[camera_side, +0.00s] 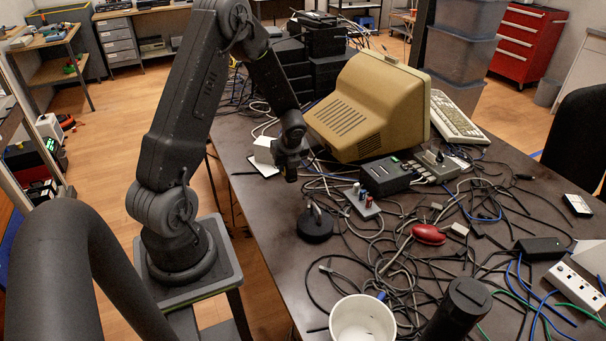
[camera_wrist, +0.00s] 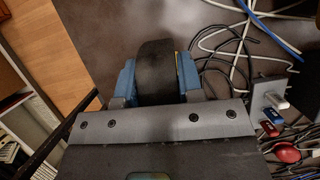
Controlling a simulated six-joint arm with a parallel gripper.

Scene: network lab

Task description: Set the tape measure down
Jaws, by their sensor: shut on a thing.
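The tape measure (camera_wrist: 155,72) is a dark, rounded body in the middle of the wrist view, with a thin yellowish line at its right side. The blue pads of my gripper (camera_wrist: 156,88) press on it from left and right, so my gripper is shut on it. In the side view my gripper (camera_side: 291,172) points down above the left part of the dark table (camera_side: 262,215). The tape measure is hard to tell from the dark fingers there. I cannot tell its exact height above the table.
A black disc with a metal piece on top (camera_side: 315,226) stands in front of my gripper. A beige monitor (camera_side: 365,105), a white box (camera_side: 264,152) and a small USB hub (camera_side: 362,203) are near. Cables cover the table's right. A white cup (camera_side: 362,320) stands at the front.

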